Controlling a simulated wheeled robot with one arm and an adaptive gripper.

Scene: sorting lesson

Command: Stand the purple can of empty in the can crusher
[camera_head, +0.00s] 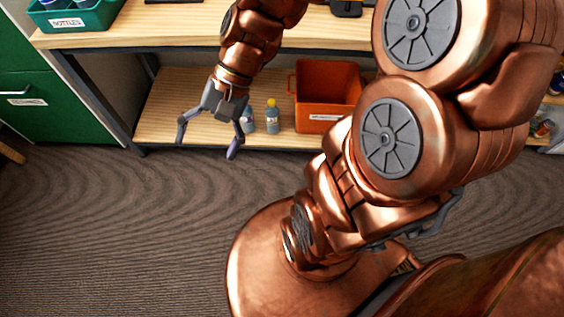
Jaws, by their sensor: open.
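My gripper (207,147) is open and points down in front of the lower shelf, with nothing between its fingers. I cannot make out a purple can in this view. I cannot identify the can crusher for sure either; a dark object with a yellow part (346,8) at the top edge is cut off by the frame.
A small yellow-capped bottle (272,117) and a pale item (247,122), partly hidden by my gripper, stand on the lower shelf (165,110). An orange bin (325,100) is beside them. A green BOTTLES tray (68,22) is on the worktop (150,33).

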